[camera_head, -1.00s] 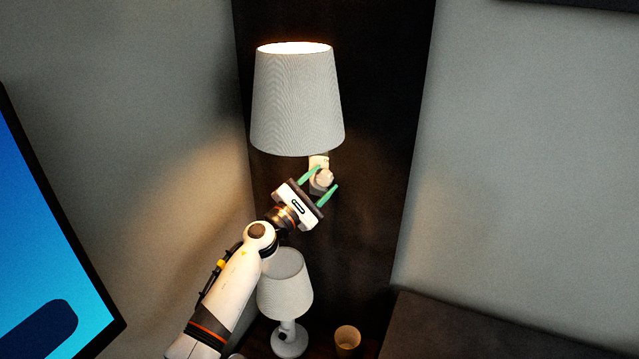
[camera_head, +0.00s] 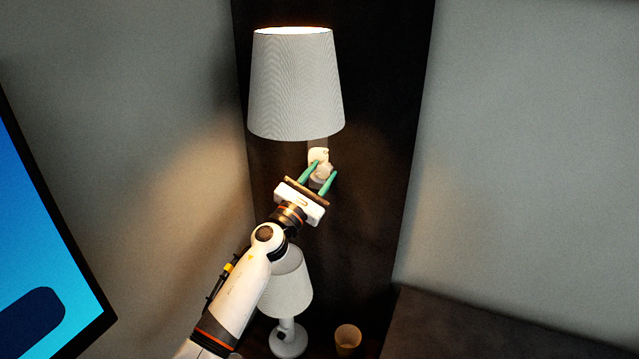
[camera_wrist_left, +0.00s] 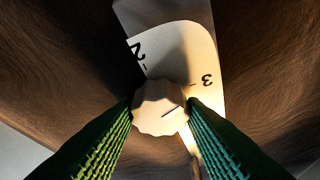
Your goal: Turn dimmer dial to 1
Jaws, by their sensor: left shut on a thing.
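The dimmer dial (camera_head: 323,171) is a small, pale, scalloped knob on a pale plate below the lit wall lamp's shade (camera_head: 296,85). In the left wrist view the dial (camera_wrist_left: 158,107) is in the middle, and the plate (camera_wrist_left: 185,55) behind it shows a 2 at upper left and a 3 at right. A short dark line on the dial's face slants toward the right. My left gripper (camera_head: 324,176) has its green fingers on two sides of the dial, shut on it. The rest of the scale is hidden. My right gripper is not in view.
A smaller white lamp (camera_head: 287,290) stands below, partly behind my left arm. A tan cup (camera_head: 348,339) is beside it. A blue screen (camera_head: 40,250) is at the left. The dark panel right of the dial is clear.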

